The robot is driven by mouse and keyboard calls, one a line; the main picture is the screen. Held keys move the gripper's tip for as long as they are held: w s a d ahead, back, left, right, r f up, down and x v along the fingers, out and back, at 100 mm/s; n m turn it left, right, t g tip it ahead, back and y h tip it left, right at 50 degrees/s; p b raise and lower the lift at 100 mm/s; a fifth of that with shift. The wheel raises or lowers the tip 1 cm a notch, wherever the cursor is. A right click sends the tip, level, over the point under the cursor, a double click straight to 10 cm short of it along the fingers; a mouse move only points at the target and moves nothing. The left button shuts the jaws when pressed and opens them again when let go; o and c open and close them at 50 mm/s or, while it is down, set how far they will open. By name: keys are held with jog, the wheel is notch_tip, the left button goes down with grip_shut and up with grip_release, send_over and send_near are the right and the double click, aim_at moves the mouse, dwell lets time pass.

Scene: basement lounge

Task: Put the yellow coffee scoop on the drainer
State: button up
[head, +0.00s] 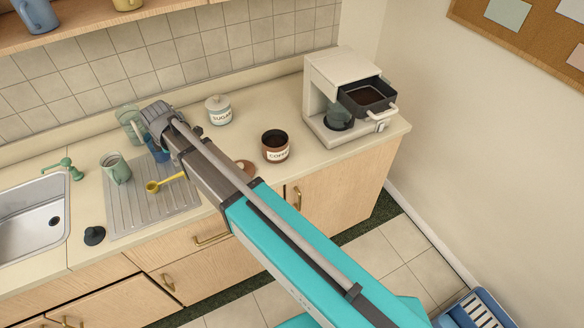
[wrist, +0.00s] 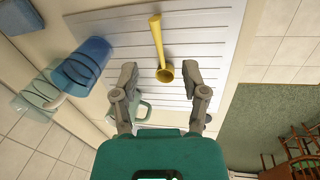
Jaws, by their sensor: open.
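The yellow coffee scoop (head: 165,182) lies on the ribbed grey drainer (head: 130,218) beside the sink. In the wrist view the scoop (wrist: 156,35) has its round bowl near my fingertips and its handle pointing away, over the pale drainer (wrist: 212,40). My gripper (wrist: 159,70) is open, one finger on each side of the bowl's end. The scoop is not held, and I cannot tell the exact height of the fingers above it.
A green mug (head: 118,170) stands on the drainer; a blue mug (wrist: 84,62) is close by. A coffee jar (head: 275,147), sugar jar (head: 218,111) and coffee machine (head: 342,98) stand to the right. The sink (head: 35,222) and a black stopper (head: 94,236) are left.

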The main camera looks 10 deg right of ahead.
jog(key=s+d+m, duration=0.5)
jog(key=d+m, duration=0.1)
jog(key=d, duration=0.6)
jog(key=s+d+m+g, duration=0.1)
jog(key=s+d+m, duration=0.4)
jog(key=d, duration=0.7)
jog(key=s+d+m+g, duration=0.1)
jog(key=s+d+m, duration=0.4)
jog(key=d+m, duration=0.3)
jog(key=d, duration=0.4)
jog(key=shift+s+d+m, duration=0.2)
jog(key=shift+m, duration=0.1)
